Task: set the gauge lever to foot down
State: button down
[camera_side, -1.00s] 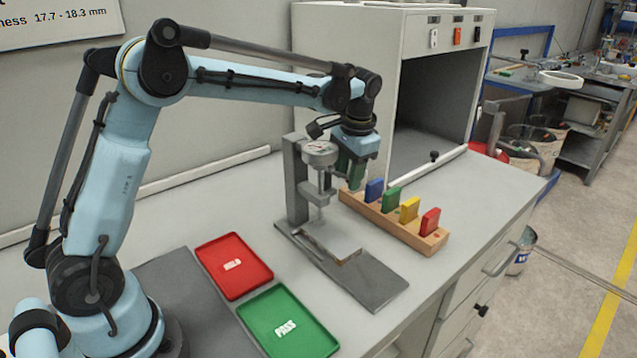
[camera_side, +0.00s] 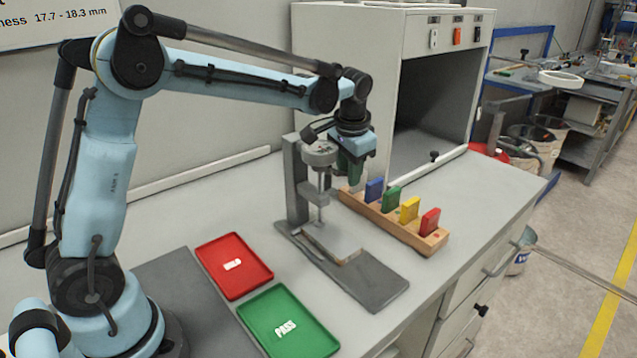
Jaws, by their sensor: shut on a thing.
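The grey thickness gauge (camera_side: 296,180) stands upright on its flat base plate (camera_side: 372,290), with a round dial (camera_side: 319,153) at the top and a spindle below it. A pale flat piece (camera_side: 333,240) lies on the base under the spindle. I cannot clearly tell whether the foot touches it. My gripper (camera_side: 350,177) points down close beside the dial, on its right. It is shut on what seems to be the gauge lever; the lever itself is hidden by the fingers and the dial.
A wooden rack (camera_side: 392,222) with blue, green, yellow and red tabs stands just right of the gauge. A red tray (camera_side: 233,266) and a green tray (camera_side: 288,322) lie in front left. A grey cabinet (camera_side: 348,60) with an open bay stands behind.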

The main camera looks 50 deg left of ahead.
jog(key=c, duration=0.9)
grip_release()
jog(key=v, duration=1.2)
